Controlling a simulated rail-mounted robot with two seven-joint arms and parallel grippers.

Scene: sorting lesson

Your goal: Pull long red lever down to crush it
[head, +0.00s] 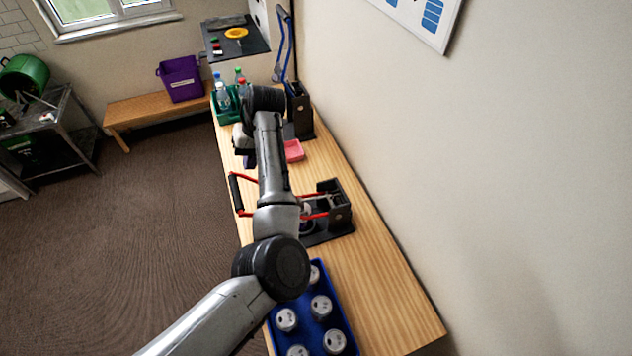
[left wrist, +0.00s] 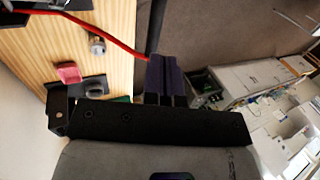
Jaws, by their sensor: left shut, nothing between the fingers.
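The long red lever (head: 245,213) is low, reaching left from its black crusher (head: 338,205) to a black grip bar (head: 236,192) by the table's left edge. My arm crosses in front of its middle. A pale, can-like piece (head: 306,208) shows in the crusher, partly hidden. My left gripper (head: 249,160) is shut and empty, just beyond the grip bar. In the left wrist view its dark purple fingers (left wrist: 166,76) are together, and the red lever (left wrist: 110,42) ends beside them; I cannot tell whether they touch. My right gripper is not in view.
A blue crate (head: 335,318) of cans stands at the near end. Beyond the red lever are a pink tray (head: 294,151), a crusher with a raised blue lever (head: 285,45) and a green crate (head: 228,114) of bottles. The wall (head: 480,170) bounds the right side.

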